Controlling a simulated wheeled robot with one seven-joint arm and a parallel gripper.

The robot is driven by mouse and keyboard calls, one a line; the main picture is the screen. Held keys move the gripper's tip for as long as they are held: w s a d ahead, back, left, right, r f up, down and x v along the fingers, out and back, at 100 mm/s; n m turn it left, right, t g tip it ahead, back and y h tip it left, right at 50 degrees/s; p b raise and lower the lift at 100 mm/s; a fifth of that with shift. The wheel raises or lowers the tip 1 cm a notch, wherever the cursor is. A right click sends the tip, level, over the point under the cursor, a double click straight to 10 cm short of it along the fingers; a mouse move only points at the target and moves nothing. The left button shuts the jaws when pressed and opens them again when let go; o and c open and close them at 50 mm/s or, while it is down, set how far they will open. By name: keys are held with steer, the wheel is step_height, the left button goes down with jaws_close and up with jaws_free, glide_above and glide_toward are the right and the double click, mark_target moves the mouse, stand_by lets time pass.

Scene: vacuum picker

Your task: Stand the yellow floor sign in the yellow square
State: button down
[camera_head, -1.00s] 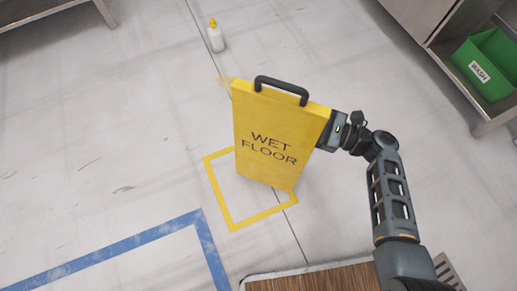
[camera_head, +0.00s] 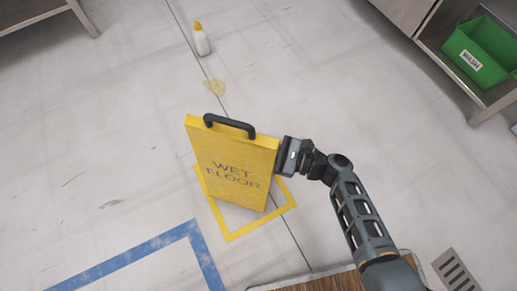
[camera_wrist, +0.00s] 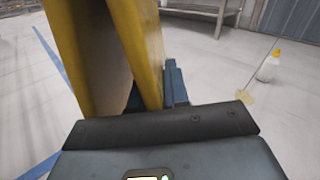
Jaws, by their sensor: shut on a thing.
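The yellow floor sign (camera_head: 225,165) reads WET FLOOR and has a black handle on top. It looks close to upright, with its text face toward the head camera. The yellow square (camera_head: 262,224) is taped on the floor under and around its lower end. The sign hides the square's back part, and its left lower edge overlaps the left line in the picture. I cannot tell whether its base touches the floor. My gripper (camera_head: 283,158) is shut on the sign's right edge. In the wrist view the sign's side (camera_wrist: 145,45) rises from between the fingers.
A white bottle with a yellow cap (camera_head: 202,40) stands behind, near a yellowish spill (camera_head: 214,86). Blue tape (camera_head: 140,252) lies front left. A metal shelf with a green bin (camera_head: 480,52) is at right. A wooden surface (camera_head: 325,283) and floor grate (camera_head: 456,272) are in front.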

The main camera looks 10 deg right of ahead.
steer(key=shift+w+f, duration=0.1)
steer(key=shift+f, duration=0.2)
steer(key=shift+f, duration=0.15)
steer(key=c, duration=1.1)
jaws_free()
steer(key=shift+r, duration=0.2)
steer(key=p+v, duration=0.2)
steer(key=v, duration=1)
